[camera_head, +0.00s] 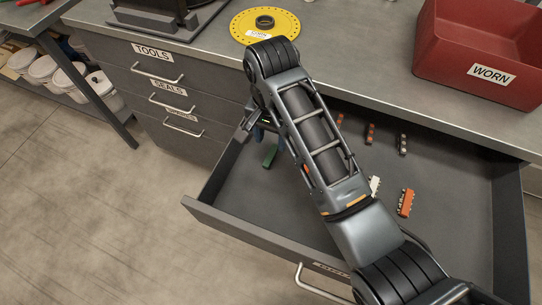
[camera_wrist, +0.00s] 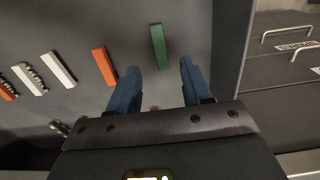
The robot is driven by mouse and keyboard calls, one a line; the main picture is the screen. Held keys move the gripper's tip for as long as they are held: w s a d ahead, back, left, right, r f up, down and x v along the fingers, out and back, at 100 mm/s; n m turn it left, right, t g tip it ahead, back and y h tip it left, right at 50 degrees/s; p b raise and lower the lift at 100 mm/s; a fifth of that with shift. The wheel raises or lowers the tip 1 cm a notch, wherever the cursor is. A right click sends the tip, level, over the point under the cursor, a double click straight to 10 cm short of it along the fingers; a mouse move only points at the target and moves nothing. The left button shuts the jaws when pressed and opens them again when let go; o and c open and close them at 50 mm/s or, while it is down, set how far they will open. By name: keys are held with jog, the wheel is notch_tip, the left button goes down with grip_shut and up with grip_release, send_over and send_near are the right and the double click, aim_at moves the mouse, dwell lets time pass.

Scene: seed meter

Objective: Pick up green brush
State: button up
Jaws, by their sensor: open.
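The green brush (camera_head: 270,156) lies in the open drawer, near its left side. In the wrist view the green brush (camera_wrist: 158,46) is a plain green bar, seen lengthwise just beyond my fingertips and between their two lines. My gripper (camera_wrist: 160,70) is open, with two blue fingers apart and nothing between them. In the head view my gripper (camera_head: 256,130) hangs over the drawer's left part, close to the green brush and partly hidden by my arm. I cannot tell the exact height of the fingers above the brush.
An orange bar (camera_wrist: 104,66) and a white bar (camera_wrist: 58,70) lie left of the green brush. Other orange, white and grey brushes lie farther across the drawer (camera_head: 245,228). The drawer wall (camera_wrist: 231,50) stands close on the right. A red WORN bin (camera_head: 450,60) sits on the counter.

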aim_at(271, 155)
notch_tip(271, 155, down, 6)
jog(key=shift+s+f, duration=0.1)
jog(key=shift+f, duration=0.15)
jog(key=shift+c, duration=0.4)
jog(key=shift+a, duration=0.1)
grip_shut()
